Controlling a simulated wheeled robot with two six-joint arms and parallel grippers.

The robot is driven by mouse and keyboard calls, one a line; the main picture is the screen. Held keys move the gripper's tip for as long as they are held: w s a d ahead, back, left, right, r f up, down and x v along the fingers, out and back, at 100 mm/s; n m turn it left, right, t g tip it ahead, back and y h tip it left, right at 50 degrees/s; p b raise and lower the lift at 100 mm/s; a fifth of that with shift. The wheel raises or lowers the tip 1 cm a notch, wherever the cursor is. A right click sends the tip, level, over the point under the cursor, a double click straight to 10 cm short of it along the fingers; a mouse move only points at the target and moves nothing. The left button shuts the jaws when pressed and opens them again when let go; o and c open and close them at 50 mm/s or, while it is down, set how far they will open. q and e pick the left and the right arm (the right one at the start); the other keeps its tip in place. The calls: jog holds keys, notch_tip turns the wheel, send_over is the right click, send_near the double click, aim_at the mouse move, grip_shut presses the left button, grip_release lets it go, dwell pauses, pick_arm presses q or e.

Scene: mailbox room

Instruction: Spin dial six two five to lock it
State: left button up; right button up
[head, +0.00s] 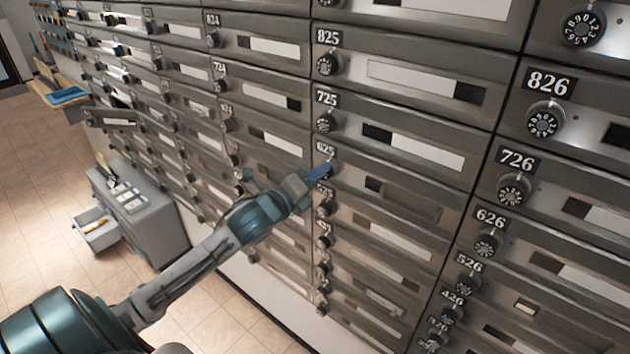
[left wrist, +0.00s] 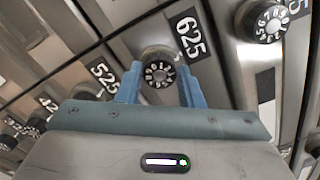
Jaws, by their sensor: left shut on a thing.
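The dial of mailbox 625 (left wrist: 159,73) is a round black knob with white numbers, beside its "625" label (left wrist: 189,34). In the head view the 625 label (head: 325,149) shows just above my left gripper (head: 322,172), which hides most of the dial. In the left wrist view the blue fingers of my left gripper (left wrist: 160,84) stand on both sides of the dial and are shut on it. The 625 door (head: 408,194) looks flush with the wall of boxes. My right gripper is in neither view.
Dial 725 (head: 326,123) is above and the 525 label (left wrist: 104,76) marks the box below. Boxes 626 (head: 487,243) and 726 (head: 514,190) are to the right. A grey cabinet (head: 150,225) with an open drawer (head: 97,231) stands on the tiled floor at left.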

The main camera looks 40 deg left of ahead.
pick_arm(q)
jog(key=shift+d+m+b, duration=0.1)
jog(key=shift+m+b, duration=1.4)
jog(key=shift+m, duration=3.5)
jog(key=o, duration=1)
